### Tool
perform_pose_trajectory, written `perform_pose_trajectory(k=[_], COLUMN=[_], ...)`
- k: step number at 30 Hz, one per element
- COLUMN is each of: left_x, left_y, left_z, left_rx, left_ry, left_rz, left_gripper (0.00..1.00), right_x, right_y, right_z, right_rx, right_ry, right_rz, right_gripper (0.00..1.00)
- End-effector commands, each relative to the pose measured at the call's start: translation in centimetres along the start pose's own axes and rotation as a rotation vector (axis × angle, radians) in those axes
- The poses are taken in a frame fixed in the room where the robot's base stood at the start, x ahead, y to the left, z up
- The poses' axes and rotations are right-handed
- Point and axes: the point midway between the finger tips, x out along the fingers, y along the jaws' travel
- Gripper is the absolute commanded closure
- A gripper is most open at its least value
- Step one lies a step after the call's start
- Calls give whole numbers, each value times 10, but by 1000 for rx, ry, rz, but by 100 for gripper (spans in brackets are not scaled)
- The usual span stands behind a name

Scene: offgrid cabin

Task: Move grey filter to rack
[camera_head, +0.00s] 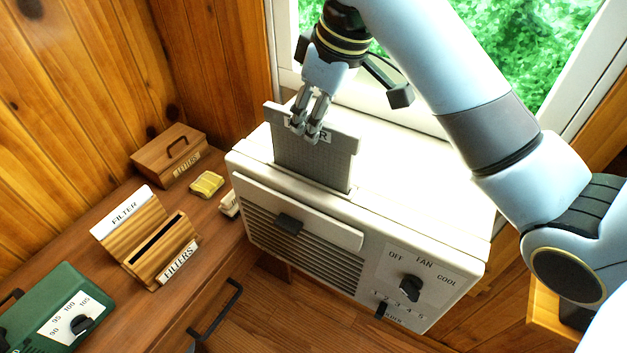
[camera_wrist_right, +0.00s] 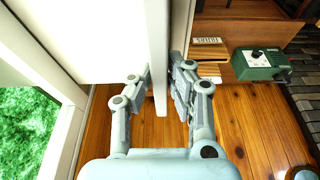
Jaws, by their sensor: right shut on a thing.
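The grey filter (camera_head: 312,160) is a meshed panel with a white label, standing upright at the top of the cream air conditioner (camera_head: 400,205). Its lower edge meets the unit's top; I cannot tell how deep it sits in the slot. My right gripper (camera_head: 307,132) is shut on the filter's top edge and covers part of its label. In the wrist view, the filter (camera_wrist_right: 159,60) shows edge-on between the fingers. The wooden rack (camera_head: 176,257), marked FILTERS, stands on the counter at left. A white filter (camera_head: 125,212) stands in its back; its front slot looks empty. My left gripper is out of view.
A wooden box with a handle (camera_head: 168,155), a yellow sponge (camera_head: 207,184) and a green dial box (camera_head: 55,310) are on the counter. A small pale item (camera_head: 230,203) lies beside the air conditioner. A window is behind the unit.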

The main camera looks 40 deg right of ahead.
Motion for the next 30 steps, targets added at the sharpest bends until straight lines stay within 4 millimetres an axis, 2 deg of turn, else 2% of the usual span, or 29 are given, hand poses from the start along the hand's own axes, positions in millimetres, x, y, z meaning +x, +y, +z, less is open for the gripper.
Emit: perform_pose_trajectory(k=[15, 30], left_x=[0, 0], left_y=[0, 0], left_z=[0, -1], left_rx=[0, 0], left_ry=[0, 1], left_rz=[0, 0], left_gripper=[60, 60], right_x=[-27, -31], right_y=[0, 0], right_z=[-9, -9], right_rx=[0, 0], right_ry=[1, -1], right_rz=[2, 1], right_gripper=[100, 100])
